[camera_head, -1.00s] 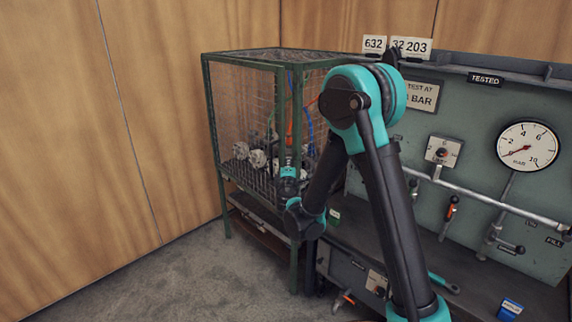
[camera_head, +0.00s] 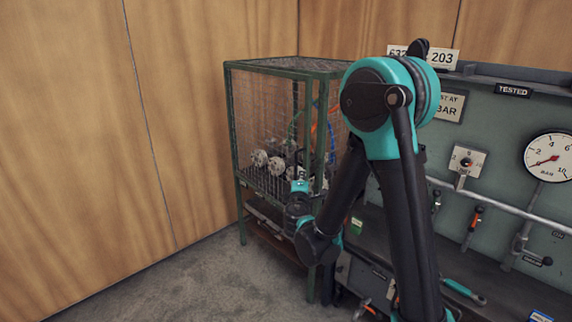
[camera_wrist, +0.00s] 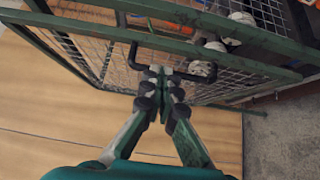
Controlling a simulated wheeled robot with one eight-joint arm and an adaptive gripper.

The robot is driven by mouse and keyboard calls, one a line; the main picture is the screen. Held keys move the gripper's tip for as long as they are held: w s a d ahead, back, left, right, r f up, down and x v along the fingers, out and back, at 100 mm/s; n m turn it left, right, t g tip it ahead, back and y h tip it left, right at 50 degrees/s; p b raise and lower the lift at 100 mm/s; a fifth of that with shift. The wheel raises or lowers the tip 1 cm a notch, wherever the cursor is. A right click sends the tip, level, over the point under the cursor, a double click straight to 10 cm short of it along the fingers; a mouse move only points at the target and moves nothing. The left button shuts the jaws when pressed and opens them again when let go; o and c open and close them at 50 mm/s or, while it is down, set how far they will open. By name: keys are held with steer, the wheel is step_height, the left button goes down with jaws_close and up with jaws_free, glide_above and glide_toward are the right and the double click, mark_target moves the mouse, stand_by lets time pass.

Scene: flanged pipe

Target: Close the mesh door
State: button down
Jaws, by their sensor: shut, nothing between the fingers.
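The green-framed cage (camera_head: 233,152) with wire mesh sides stands left of the bench. A black U-shaped handle (camera_wrist: 200,78) shows in the wrist view on its green-framed mesh (camera_wrist: 85,50). Two green bars run side by side there with a gap between them; I cannot tell how far the mesh door stands open. My gripper (camera_wrist: 158,73) is shut and empty, with its fingertips at the handle's bar; I cannot tell whether they touch it. In the head view my gripper (camera_head: 299,184) is in front of the cage's near post, and my arm hides part of the cage's right side.
Pale flanged parts (camera_head: 260,158) sit inside the cage. The bench panel (camera_head: 500,130) with a gauge (camera_head: 550,158), valves and pipe stands to the right. A wooden wall (camera_head: 70,150) is behind and left. Grey floor (camera_head: 190,285) is clear in front left.

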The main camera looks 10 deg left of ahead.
mark_target(303, 158)
steer(key=w, duration=0.6)
steer(key=w+a, duration=0.1)
steer(key=w, duration=0.2)
steer(key=shift+w, duration=0.4)
